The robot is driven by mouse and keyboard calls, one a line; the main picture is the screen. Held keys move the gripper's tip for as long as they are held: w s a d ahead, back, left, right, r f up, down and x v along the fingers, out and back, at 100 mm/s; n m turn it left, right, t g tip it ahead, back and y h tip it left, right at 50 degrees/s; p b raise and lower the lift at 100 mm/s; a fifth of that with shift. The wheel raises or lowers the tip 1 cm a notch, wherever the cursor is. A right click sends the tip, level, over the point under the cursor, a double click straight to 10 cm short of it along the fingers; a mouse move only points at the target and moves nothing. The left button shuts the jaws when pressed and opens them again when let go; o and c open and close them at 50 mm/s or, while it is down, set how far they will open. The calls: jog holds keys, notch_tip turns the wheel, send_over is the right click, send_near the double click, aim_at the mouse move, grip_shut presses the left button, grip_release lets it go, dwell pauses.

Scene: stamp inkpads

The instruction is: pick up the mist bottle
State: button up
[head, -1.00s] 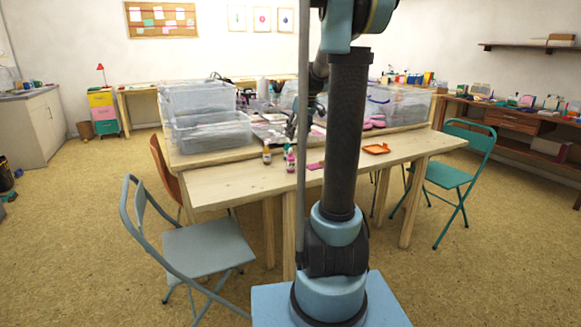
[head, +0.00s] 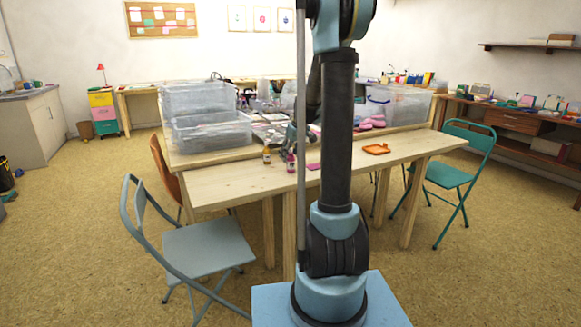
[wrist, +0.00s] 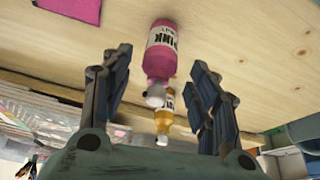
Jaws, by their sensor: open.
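My gripper (wrist: 160,72) is open, with one finger on each side of the pink bottle and gaps between. A yellow bottle (wrist: 164,116) with a white cap is beyond it. In the head view the pink bottle (head: 290,163) is near the yellow bottle (head: 267,157); my arm hides much of the gripper.
A pink pad (head: 313,166) and an orange tray (head: 376,149) lie on the table (head: 235,182). Clear plastic bins (head: 210,132) stand behind at left. A grey chair (head: 200,248) and a green chair (head: 460,175) flank the table. Bare tabletop lies left of the bottles.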

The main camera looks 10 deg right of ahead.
aim_at(289, 160)
jog(key=shift+x, duration=2.3)
jog(key=shift+w, duration=0.1)
jog(key=c, duration=1.3)
jog(key=shift+r, duration=0.1)
